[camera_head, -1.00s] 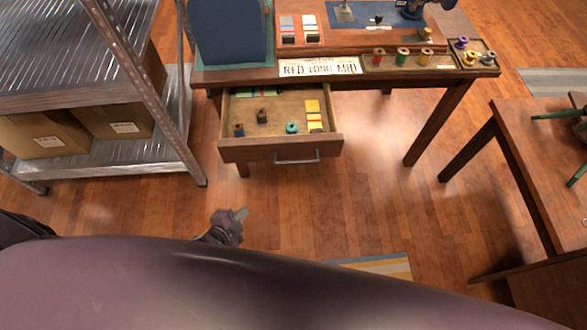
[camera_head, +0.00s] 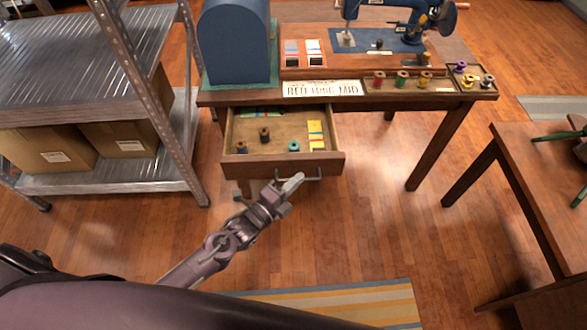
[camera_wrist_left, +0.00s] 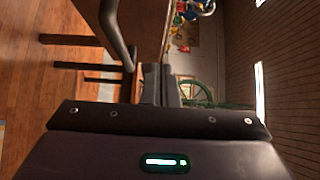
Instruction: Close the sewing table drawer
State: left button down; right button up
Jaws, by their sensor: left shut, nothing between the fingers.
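The sewing table drawer (camera_head: 275,165) is pulled open under the left part of the sewing table (camera_head: 440,97). Spools and yellow and green packets lie inside it. Its metal bar handle (camera_head: 313,176) is on the front face. My left gripper (camera_head: 292,184) is shut and empty, close in front of the drawer front and just left of the handle in the head view. I cannot tell whether it touches the front. In the left wrist view the handle (camera_wrist_left: 118,38) and the drawer front (camera_wrist_left: 150,30) are near the fingers (camera_wrist_left: 160,82). My right gripper is not in view.
A metal shelf (camera_head: 100,60) with cardboard boxes (camera_head: 120,137) stands left of the table. A blue sewing machine (camera_head: 405,18), a blue case (camera_head: 235,45) and a spool tray (camera_head: 440,85) are on the tabletop. Another wooden table (camera_head: 540,170) is at the right. The floor between is clear.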

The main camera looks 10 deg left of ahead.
aim_at(288, 155)
pick_arm(q)
jog(key=w, duration=0.1)
jog(key=w+a, duration=0.1)
jog(key=w, duration=0.1)
jog(key=shift+w+a, duration=0.1)
jog(key=shift+w, duration=0.15)
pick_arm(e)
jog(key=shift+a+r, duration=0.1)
pick_arm(q)
jog(key=shift+w, duration=0.1)
